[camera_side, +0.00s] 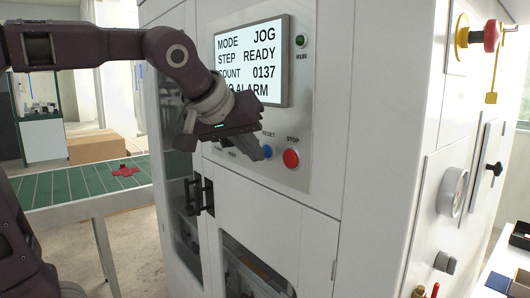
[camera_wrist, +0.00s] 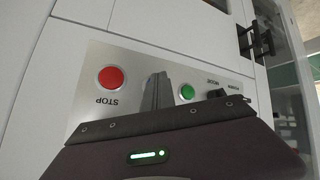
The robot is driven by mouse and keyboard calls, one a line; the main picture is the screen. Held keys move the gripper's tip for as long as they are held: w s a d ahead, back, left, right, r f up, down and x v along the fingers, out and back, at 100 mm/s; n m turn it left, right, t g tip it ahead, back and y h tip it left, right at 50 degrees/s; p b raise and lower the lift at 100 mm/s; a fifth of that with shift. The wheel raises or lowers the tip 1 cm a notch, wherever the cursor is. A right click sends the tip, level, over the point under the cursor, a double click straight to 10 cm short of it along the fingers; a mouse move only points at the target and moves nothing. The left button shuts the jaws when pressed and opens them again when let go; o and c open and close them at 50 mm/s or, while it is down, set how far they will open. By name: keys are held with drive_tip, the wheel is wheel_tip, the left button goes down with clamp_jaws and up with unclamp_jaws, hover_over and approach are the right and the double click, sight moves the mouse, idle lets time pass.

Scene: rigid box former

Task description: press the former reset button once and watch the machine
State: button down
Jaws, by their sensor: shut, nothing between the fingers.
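The blue RESET button (camera_side: 267,151) is on the white machine's grey button panel, just left of the red STOP button (camera_side: 291,158). My gripper (camera_side: 258,154) is shut and empty, with its tips beside the blue button in the side view. Whether they touch it I cannot tell.
A green RUN lamp (camera_side: 300,41) sits right of the display. A MODE knob (camera_wrist: 215,93) is beside the green button. A black door handle (camera_side: 200,196) sticks out below the panel. A green conveyor (camera_side: 75,187) with a red piece (camera_side: 125,170) lies at left.

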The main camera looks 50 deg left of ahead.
drive_tip(key=shift+s, duration=0.7)
drive_tip(key=s, duration=0.5)
idle(0.6)
drive_tip(key=s+d+f+m+g+h, duration=0.1)
drive_tip(key=s+d+f+m, duration=0.1)
drive_tip(key=s+f, duration=0.5)
drive_tip(key=s+d+f+m+g+h, duration=0.2)
drive_tip(key=s+f+m, duration=0.3)
drive_tip(key=f, duration=0.3)
drive_tip(key=shift+s+d+f+m, duration=0.2)
drive_tip(key=shift+s+d+m, duration=0.1)
drive_tip(key=shift+s+d, duration=0.45)
